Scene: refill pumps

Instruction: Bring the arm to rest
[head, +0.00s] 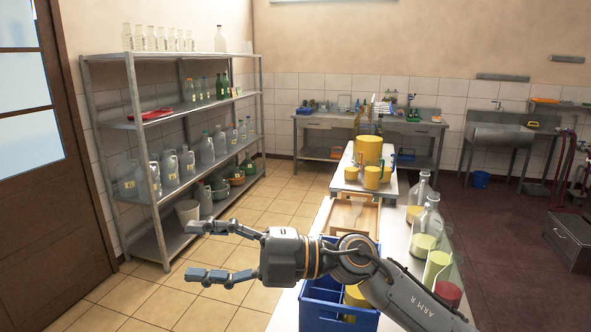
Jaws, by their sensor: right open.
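My right arm (405,296) comes in from the lower right and reaches left across the front of the bench. Its gripper (200,252) is open, with the fingers apart and pointing left. Nothing is between the fingers. The gripper is over the tiled floor, left of the bench, and apart from the shelf rack. My left gripper is not in view.
A blue crate (313,312) stands under my right arm, partly hidden by it. Glass bottles (424,241) with coloured contents line the bench's right side. A yellow container (369,150) stands farther back. A metal shelf rack (133,122) is at left; tiled floor between is clear.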

